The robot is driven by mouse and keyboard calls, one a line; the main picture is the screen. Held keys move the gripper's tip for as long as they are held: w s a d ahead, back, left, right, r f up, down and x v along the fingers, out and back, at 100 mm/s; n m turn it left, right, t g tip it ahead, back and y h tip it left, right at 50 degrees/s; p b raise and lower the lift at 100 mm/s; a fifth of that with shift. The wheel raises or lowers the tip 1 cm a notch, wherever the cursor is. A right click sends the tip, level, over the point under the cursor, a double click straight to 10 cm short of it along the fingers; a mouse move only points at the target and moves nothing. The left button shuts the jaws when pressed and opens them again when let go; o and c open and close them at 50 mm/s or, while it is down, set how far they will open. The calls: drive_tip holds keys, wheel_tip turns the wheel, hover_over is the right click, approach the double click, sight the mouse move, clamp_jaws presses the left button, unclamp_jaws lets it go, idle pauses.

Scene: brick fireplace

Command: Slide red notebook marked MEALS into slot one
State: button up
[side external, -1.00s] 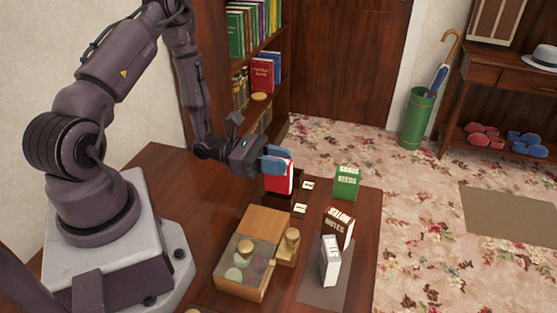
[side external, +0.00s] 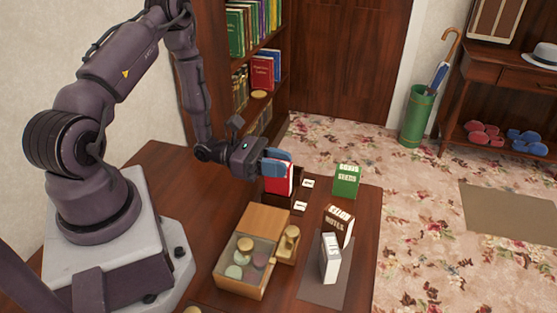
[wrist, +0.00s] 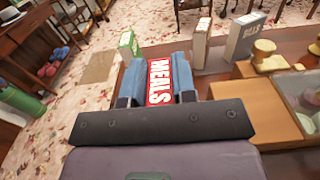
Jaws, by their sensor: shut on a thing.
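The red notebook (side external: 280,182) is upright, held from above between the blue fingers of my gripper (side external: 277,158). In the wrist view, white letters MEALS show on the notebook's spine (wrist: 158,82), between the fingers of my gripper (wrist: 156,72). In the side view, the notebook is at a small dark wooden rack (side external: 298,180), and its lower part appears to be inside or just behind it. I cannot tell how deep it sits. Two small white labels (side external: 308,184) (side external: 300,206) lie beside the rack; their marks are too small to read.
A green notebook (side external: 346,181), a brown one (side external: 339,224) and a white one (side external: 331,258) stand to the right. The white one is on a grey mat (side external: 314,283). A wooden box with a clear lid (side external: 248,262) and a small wooden piece (side external: 289,243) stand in front.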

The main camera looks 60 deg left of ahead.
drive_tip(key=shift+f, duration=1.5)
drive_tip(key=o, duration=1)
drive_tip(key=shift+s+a, duration=0.1)
drive_tip(key=v, duration=1.2)
drive_tip(key=shift+s+a, duration=0.25)
